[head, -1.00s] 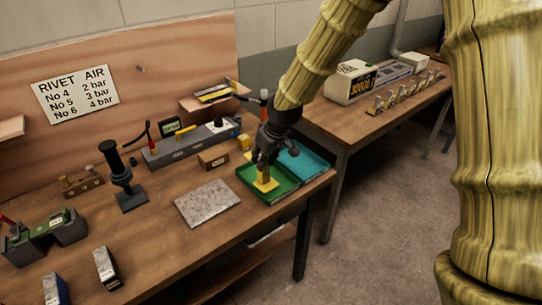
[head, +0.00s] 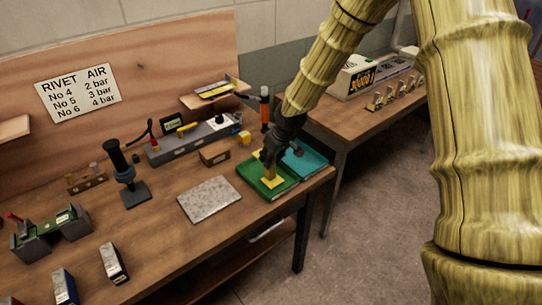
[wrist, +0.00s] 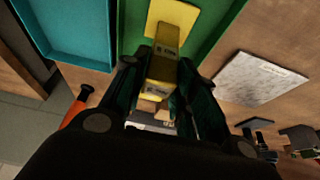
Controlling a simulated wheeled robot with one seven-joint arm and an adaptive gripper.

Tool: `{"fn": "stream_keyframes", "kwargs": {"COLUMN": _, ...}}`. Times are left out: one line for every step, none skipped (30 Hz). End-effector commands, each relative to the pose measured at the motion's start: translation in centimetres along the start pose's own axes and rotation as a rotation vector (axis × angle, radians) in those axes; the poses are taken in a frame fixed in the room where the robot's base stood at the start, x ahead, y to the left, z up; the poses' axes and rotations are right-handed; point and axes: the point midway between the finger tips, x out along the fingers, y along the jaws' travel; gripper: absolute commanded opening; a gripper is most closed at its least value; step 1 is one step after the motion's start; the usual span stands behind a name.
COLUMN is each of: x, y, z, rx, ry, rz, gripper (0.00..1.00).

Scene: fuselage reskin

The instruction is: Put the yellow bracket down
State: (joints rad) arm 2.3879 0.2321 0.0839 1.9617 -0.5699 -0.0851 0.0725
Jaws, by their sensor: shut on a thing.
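The yellow bracket (head: 272,180) is between the fingers of my gripper (head: 271,162), over the green tray (head: 249,184) at the bench's right end. In the wrist view the bracket (wrist: 163,68) stands between the two closed fingers of my gripper (wrist: 160,74), with small markings on its faces. A flat yellow piece (wrist: 173,17) shows beyond it against the green tray floor; I cannot tell whether it is part of the bracket. The bracket's lower end is low in the tray; whether it touches the floor is unclear. My fingers hide part of it.
A teal tray (head: 313,160) adjoins the green tray on the right. A grey speckled plate (head: 209,199) lies to its left. A small wooden block (head: 215,154), a yellow cube (head: 243,138) and an orange-handled tool (head: 265,108) stand behind. Bare bench lies in front of the plate.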

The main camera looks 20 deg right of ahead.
Motion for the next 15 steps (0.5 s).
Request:
{"fn": "stream_keyframes", "kwargs": {"x": -0.03, "y": 0.0, "z": -0.05, "rx": 0.0, "ry": 0.001, "rz": 0.0, "gripper": 0.0}}
{"fn": "stream_keyframes", "kwargs": {"x": -0.03, "y": 0.0, "z": -0.05, "rx": 0.0, "ry": 0.001, "rz": 0.0, "gripper": 0.0}}
{"fn": "stream_keyframes", "kwargs": {"x": -0.02, "y": 0.0, "z": -0.04, "rx": 0.0, "ry": 0.001, "rz": 0.0, "gripper": 0.0}}
{"fn": "stream_keyframes", "kwargs": {"x": 0.0, "y": 0.0, "z": -0.03, "rx": 0.0, "ry": 0.001, "rz": 0.0, "gripper": 0.0}}
{"fn": "stream_keyframes", "kwargs": {"x": 0.06, "y": 0.0, "z": 0.0, "rx": 0.0, "ry": 0.001, "rz": 0.0, "gripper": 0.0}}
{"fn": "stream_keyframes", "kwargs": {"x": 0.16, "y": 0.0, "z": 0.05, "rx": 0.0, "ry": 0.0, "rz": 0.0, "gripper": 0.0}}
{"fn": "stream_keyframes", "kwargs": {"x": 0.23, "y": 0.0, "z": 0.09, "rx": 0.0, "ry": 0.0, "rz": 0.0, "gripper": 0.0}}
{"fn": "stream_keyframes", "kwargs": {"x": 0.2, "y": 0.0, "z": 0.1, "rx": 0.0, "ry": -0.001, "rz": 0.0, "gripper": 0.34}}
{"fn": "stream_keyframes", "kwargs": {"x": 0.18, "y": 0.0, "z": 0.1, "rx": 0.0, "ry": 0.0, "rz": 0.0, "gripper": 0.41}}
{"fn": "stream_keyframes", "kwargs": {"x": 0.18, "y": 0.0, "z": 0.1, "rx": 0.0, "ry": -0.001, "rz": 0.0, "gripper": 0.46}}
{"fn": "stream_keyframes", "kwargs": {"x": 0.18, "y": 0.0, "z": 0.1, "rx": 0.0, "ry": -0.001, "rz": 0.0, "gripper": 0.5}}
{"fn": "stream_keyframes", "kwargs": {"x": 0.18, "y": 0.0, "z": 0.1, "rx": 0.0, "ry": -0.001, "rz": 0.0, "gripper": 0.5}}
{"fn": "stream_keyframes", "kwargs": {"x": 0.17, "y": 0.0, "z": 0.1, "rx": 0.0, "ry": -0.001, "rz": 0.0, "gripper": 0.5}}
{"fn": "stream_keyframes", "kwargs": {"x": 0.17, "y": 0.0, "z": 0.1, "rx": 0.0, "ry": 0.0, "rz": 0.0, "gripper": 0.5}}
{"fn": "stream_keyframes", "kwargs": {"x": 0.17, "y": 0.0, "z": 0.1, "rx": 0.0, "ry": -0.001, "rz": 0.0, "gripper": 0.5}}
